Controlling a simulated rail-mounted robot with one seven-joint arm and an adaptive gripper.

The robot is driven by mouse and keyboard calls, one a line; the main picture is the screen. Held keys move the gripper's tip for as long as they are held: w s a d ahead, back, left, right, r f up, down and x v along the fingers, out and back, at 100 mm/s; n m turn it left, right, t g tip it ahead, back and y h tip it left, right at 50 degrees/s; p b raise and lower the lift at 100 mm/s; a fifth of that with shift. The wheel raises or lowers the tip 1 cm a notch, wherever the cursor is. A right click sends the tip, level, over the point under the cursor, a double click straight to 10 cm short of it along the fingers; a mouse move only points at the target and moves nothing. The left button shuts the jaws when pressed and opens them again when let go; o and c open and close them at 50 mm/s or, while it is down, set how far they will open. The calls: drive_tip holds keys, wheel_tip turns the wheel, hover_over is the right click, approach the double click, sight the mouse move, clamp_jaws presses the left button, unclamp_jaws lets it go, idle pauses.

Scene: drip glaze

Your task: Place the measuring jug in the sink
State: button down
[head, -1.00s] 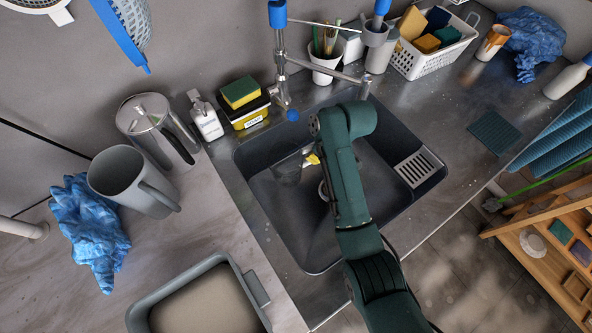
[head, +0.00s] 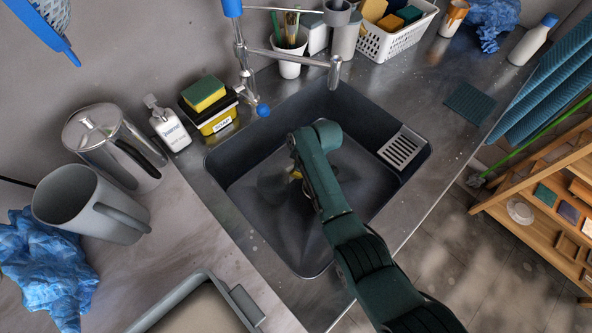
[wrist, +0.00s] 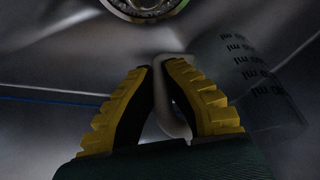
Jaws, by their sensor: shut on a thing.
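The measuring jug (wrist: 262,95) is clear, with dark "ml" marks on its wall, and lies at the right of the wrist view. My gripper (wrist: 160,72) has yellow, ridged fingers shut on its pale, curved handle (wrist: 168,112). In the head view, the jug (head: 274,186) shows faintly inside the dark grey sink (head: 243,198), left of my gripper (head: 298,174), which my arm partly hides. I cannot tell whether the jug touches the sink floor. The round metal drain (wrist: 145,8) shows at the top of the wrist view.
A tap (head: 300,56) reaches over the sink's back edge. A metal grate (head: 403,147) sits at the sink's right side. A soap bottle (head: 168,124), a sponge holder (head: 210,112), a steel press (head: 110,145) and a grey pitcher (head: 85,205) stand to the left.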

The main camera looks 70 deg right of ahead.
drive_tip(key=shift+f, duration=0.1)
drive_tip(key=c, duration=1.2)
unclamp_jaws()
drive_tip(key=shift+c, duration=0.2)
drive_tip(key=p+v, duration=0.4)
drive_tip(key=v, duration=0.8)
